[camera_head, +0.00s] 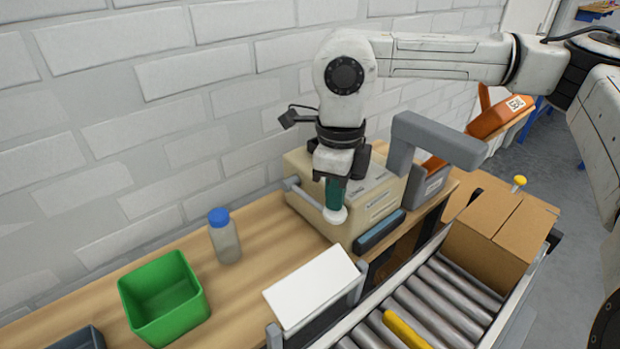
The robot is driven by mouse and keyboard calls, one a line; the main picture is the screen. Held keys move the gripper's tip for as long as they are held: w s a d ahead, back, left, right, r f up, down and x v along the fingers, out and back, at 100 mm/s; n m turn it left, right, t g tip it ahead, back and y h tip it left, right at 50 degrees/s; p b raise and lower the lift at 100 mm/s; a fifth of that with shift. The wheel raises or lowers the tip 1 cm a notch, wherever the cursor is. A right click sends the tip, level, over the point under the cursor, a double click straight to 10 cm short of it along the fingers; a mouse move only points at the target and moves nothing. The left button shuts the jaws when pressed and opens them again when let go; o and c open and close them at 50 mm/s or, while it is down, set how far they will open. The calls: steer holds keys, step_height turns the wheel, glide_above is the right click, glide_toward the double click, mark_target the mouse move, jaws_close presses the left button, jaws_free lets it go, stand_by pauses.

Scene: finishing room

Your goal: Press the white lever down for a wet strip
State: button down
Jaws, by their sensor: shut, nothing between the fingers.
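The beige tape machine (374,206) stands on the wooden bench against the brick wall. A grey lever arm (304,196) runs along its left side to a round white lever end (335,216) at the front. My gripper (334,200) points down right over this white end, with its teal fingers shut and empty. The fingertips look in contact with the white end or very close above it; I cannot tell which. My wrist hides part of the machine's top. A dark blue-grey bar (380,232) lies along the machine's front, and no strip is visible there.
A blue-capped bottle (225,240) and a green bin (163,298) stand on the bench to the left. A white panel (311,287) is in front. A roller conveyor (440,300) carries a cardboard box (495,240). A grey arch-shaped part (430,136) rises right of my wrist.

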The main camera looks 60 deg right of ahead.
steer(key=shift+w+d+r+p, duration=0.1)
steer(key=shift+w+r+p, duration=0.25)
steer(key=shift+r, duration=0.65)
steer(key=shift+w+d+r+p, duration=0.1)
steer(key=shift+r+p, duration=0.4)
steer(key=shift+r, duration=0.5)
steer(key=shift+w+r+p, duration=0.25)
steer(key=shift+r+p, duration=0.2)
steer(key=shift+r, duration=0.55)
step_height(320, 180, up, 5)
steer(key=shift+p, duration=1.25)
steer(key=shift+s, duration=0.1)
